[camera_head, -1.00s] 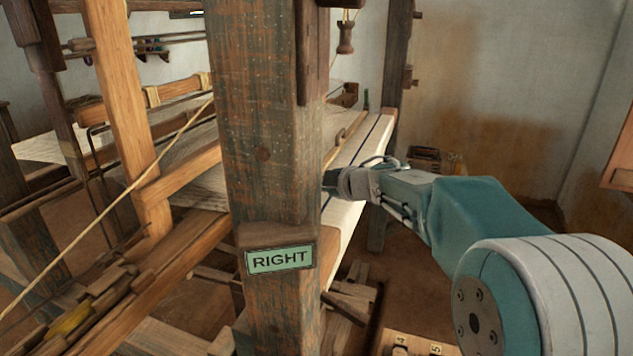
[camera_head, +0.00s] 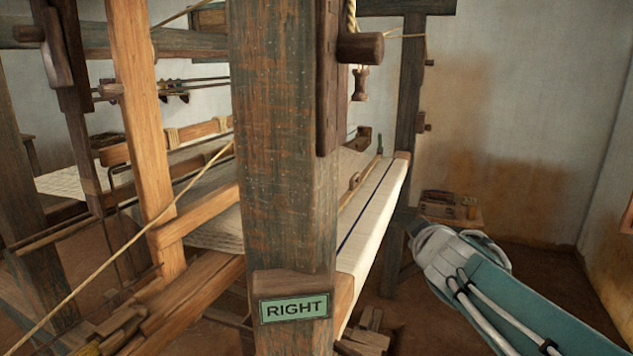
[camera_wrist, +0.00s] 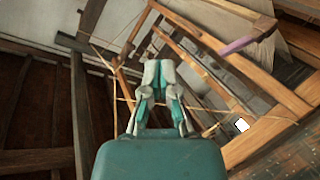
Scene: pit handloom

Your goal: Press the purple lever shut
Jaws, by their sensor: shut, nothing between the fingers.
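The purple lever (camera_wrist: 237,46) shows in the wrist view at the upper right, as a short slanted purple bar beside a dark wooden peg at the end of a beam. I cannot make it out in the head view. My gripper (camera_wrist: 158,66) is in the middle of the wrist view, with its fingers together and nothing between them. In that picture it lies left of and below the lever, apart from it. In the head view my forearm shows at the lower right, and I cannot make out the fingertips there.
A thick wooden post (camera_head: 283,150) with a green RIGHT sign (camera_head: 293,307) stands in the middle of the head view. White cloth (camera_head: 366,225) stretches behind it. A box (camera_head: 440,203) sits on a small stand at the back. Floor is open at the right.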

